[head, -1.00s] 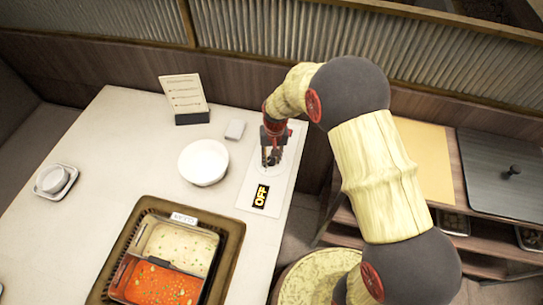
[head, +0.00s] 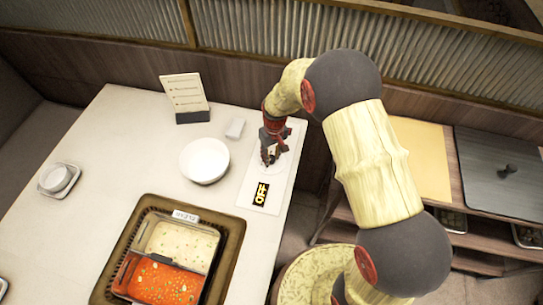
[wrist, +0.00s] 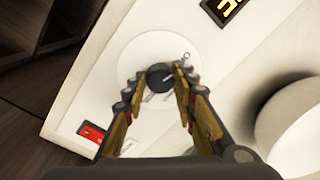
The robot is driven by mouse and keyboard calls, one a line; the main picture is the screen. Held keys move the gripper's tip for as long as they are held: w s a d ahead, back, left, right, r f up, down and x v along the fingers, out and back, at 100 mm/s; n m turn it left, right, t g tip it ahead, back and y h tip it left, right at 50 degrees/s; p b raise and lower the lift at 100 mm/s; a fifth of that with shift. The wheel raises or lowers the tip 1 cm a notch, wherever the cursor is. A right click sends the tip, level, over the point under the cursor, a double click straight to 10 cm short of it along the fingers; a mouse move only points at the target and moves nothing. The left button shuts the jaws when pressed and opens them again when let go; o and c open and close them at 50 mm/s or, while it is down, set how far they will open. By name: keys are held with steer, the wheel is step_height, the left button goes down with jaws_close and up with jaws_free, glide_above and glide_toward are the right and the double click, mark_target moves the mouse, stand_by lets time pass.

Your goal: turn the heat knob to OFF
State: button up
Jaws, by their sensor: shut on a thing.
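The heat knob (wrist: 159,75) is a small dark round knob on a white disc in the wrist view. My gripper (wrist: 158,84) has a finger on each side of it and is shut on it. In the head view my gripper (head: 268,156) is down at the white control panel (head: 249,183), and it hides the knob there. Only part of this display (wrist: 224,8) shows at the top of the wrist view. The knob's pointer direction is hard to read.
A white bowl (head: 204,160) stands just left of the panel, with a small white block (head: 235,128) behind it. A menu stand (head: 187,99) is further back. A two-part pot (head: 171,264) with pale and red broth sits in front. A red label (wrist: 91,132) marks the panel.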

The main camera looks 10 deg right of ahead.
mark_target(273, 158)
steer(key=o, duration=1.2)
steer(key=shift+c, duration=0.2)
step_height(273, 158, up, 12)
steer(key=shift+w+d, duration=0.15)
steer(key=shift+d, duration=0.2)
